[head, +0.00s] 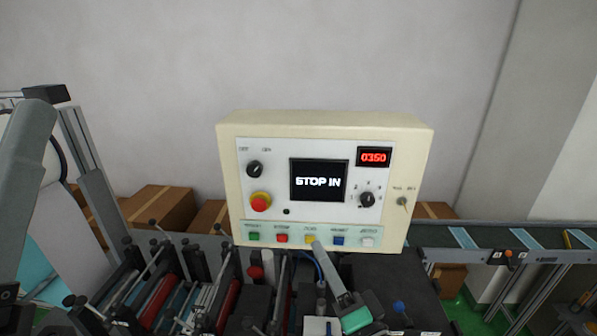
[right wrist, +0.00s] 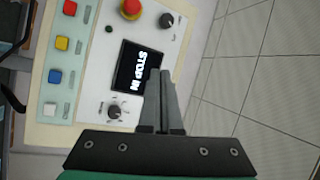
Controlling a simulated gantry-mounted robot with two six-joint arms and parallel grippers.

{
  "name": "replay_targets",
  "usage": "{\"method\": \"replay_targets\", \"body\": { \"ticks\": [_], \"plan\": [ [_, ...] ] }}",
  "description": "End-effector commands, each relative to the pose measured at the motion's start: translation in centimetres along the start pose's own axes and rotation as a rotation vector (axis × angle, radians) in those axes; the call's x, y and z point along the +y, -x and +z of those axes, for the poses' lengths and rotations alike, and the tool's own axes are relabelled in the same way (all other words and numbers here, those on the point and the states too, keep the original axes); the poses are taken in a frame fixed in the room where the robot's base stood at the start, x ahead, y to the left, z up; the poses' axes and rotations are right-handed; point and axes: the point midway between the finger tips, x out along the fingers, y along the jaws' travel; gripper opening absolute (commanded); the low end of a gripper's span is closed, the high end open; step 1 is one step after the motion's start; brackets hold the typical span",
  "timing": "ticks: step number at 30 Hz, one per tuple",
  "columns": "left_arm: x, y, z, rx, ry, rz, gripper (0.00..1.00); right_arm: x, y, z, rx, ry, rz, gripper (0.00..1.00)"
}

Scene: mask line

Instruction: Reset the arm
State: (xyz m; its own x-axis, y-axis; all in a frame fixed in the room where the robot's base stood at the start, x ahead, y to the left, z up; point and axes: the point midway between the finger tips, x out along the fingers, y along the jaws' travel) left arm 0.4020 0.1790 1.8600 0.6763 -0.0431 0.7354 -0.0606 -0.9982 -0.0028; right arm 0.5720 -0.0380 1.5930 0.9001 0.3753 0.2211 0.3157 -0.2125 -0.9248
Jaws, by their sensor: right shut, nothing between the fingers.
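The cream control panel (head: 330,128) stands upright in the middle of the head view, its screen (head: 318,181) reading "STOP IN". A row of green, red, yellow, blue and white buttons runs along its lower edge. My right gripper (head: 316,243) is shut and empty, its tip in front of the panel by the yellow button (head: 309,239). I cannot tell if it touches. In the right wrist view the shut fingers (right wrist: 160,76) overlap the panel's screen (right wrist: 139,70); the yellow button (right wrist: 62,43) is clear of them. My left arm is at the left edge, its gripper out of view.
The panel also carries a red emergency knob (head: 260,202), black dials (head: 367,199) and a red "0350" display (head: 374,157). Machine rollers and rods (head: 160,290) crowd the lower left. A conveyor (head: 480,236) runs at right; cardboard boxes (head: 160,207) stand behind.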

Motion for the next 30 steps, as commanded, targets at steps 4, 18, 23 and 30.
{"method": "replay_targets", "body": {
  "ticks": [4,18,23,30],
  "plan": [
    [0.0,0.0,0.0,0.000,0.000,0.000,0.50,-11.1,2.3,-8.2,0.187,0.282,-0.176,0.00],
    [0.0,0.0,0.0,0.000,0.000,0.000,0.50,-27.1,14.9,-15.9,0.712,1.353,-0.126,0.00],
    [0.0,0.0,0.0,0.000,0.000,0.000,0.50,-27.1,14.8,-15.9,0.714,1.375,-0.118,0.00],
    [0.0,0.0,0.0,0.000,0.000,0.000,0.50,-27.0,14.8,-15.9,0.712,1.372,-0.120,0.00]
  ]
}}
